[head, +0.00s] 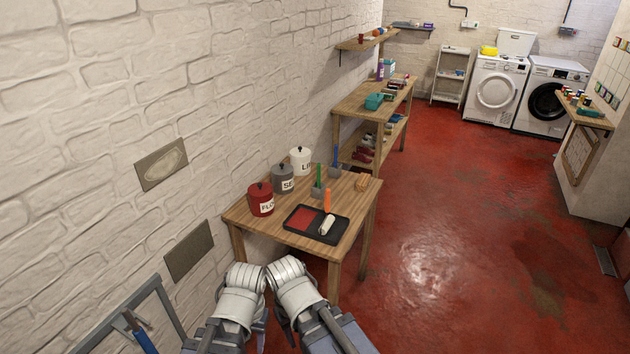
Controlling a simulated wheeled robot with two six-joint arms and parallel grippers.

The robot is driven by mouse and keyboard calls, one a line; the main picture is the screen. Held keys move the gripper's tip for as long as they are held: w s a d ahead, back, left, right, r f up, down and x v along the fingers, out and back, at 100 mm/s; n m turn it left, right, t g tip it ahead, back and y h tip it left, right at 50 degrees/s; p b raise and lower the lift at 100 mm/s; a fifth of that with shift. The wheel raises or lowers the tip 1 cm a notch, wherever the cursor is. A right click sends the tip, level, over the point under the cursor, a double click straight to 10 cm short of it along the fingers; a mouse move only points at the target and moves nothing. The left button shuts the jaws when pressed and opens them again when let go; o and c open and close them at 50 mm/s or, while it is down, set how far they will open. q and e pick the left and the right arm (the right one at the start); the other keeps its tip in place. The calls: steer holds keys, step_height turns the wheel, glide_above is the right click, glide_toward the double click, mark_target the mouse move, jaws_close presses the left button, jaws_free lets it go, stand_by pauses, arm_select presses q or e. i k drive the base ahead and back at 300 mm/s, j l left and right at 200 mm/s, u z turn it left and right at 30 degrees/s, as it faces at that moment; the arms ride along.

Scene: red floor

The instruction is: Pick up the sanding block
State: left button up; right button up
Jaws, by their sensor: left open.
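The sanding block looks to be the small orange-brown block (362,184) lying on the near wooden table (343,262), close to its far right corner. It is small in the head view and nothing covers it. My left gripper (261,325) is low in the head view, mostly hidden by my own folded arm. It is open, well short of the table and apart from the block. My right arm is folded beside the left one, and its gripper does not show.
The table also bears a red canister (261,199), a grey canister (283,178), a white canister (300,160), upright tools in holders, and a black paint tray (293,226) with a roller (327,225). A shelved table (350,105) stands beyond. Red floor (450,230) is open at right.

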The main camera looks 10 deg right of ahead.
mark_target(364, 181)
steer(key=i+l+u, duration=0.15)
steer(key=l+u, duration=0.25)
steer(key=i+l+u, duration=0.15)
steer(key=l+u, duration=0.8)
steer(key=l, duration=0.7)
steer(key=l+u, duration=0.15)
steer(key=l, duration=0.8)
steer(key=k+l+u, duration=0.2)
steer(key=l, duration=2.05)
steer(key=k, duration=0.05)
